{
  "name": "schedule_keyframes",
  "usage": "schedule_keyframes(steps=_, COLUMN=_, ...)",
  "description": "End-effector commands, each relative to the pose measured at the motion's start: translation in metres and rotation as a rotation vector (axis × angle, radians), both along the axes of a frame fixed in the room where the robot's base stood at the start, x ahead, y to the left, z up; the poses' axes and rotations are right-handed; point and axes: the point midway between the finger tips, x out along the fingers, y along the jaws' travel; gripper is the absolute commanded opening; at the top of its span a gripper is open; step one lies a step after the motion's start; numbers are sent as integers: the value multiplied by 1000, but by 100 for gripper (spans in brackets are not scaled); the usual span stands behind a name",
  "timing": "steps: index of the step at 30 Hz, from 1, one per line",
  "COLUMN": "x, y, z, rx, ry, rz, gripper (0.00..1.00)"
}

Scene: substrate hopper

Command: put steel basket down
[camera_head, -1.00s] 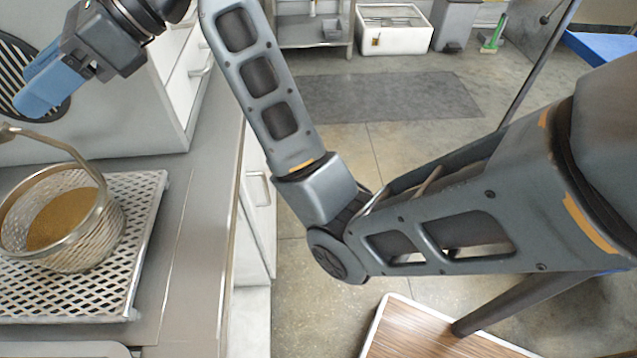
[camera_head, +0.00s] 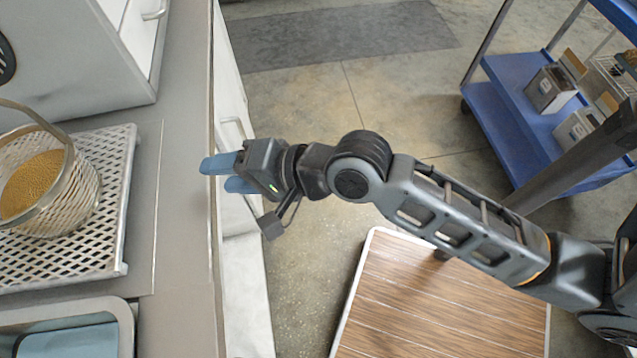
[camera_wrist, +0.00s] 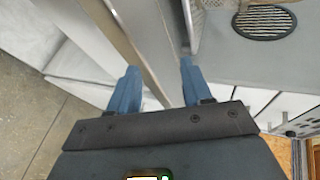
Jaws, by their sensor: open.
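The steel basket (camera_head: 82,203) is a round wire-mesh basket with a hoop handle, filled with golden-brown grains. It stands upright on a white perforated rack (camera_head: 112,240) on the grey counter, at the left of the head view and partly cut off by the picture edge. My gripper (camera_head: 212,175) is open and empty. It is at the counter's front edge, to the right of the basket and clear of it. In the wrist view its blue fingers (camera_wrist: 158,80) are apart with nothing between them.
A metal basin (camera_head: 125,325) with a blue inside is set in the counter in front of the rack. The counter strip (camera_head: 180,250) right of the rack is bare. A blue cart (camera_head: 510,75) with metal boxes stands at the upper right. A wood-topped surface (camera_head: 400,300) is at the bottom.

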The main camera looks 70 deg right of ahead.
Motion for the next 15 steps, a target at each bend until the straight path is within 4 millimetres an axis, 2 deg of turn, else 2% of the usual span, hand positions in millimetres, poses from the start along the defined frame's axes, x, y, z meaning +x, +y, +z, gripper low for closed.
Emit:
schedule_keyframes(steps=1, x=-21, y=-2, z=-7, rx=-92, ry=-6, rz=14, gripper=49)
schedule_keyframes(steps=8, x=-105, y=-12, z=-4, rx=-603, ry=-88, rz=116, gripper=49)
schedule_keyframes(steps=12, x=-153, y=-14, z=12, rx=-917, ry=-136, rz=206, gripper=49)
schedule_keyframes(steps=15, x=-181, y=-12, z=28, rx=-1118, ry=-171, rz=273, gripper=49)
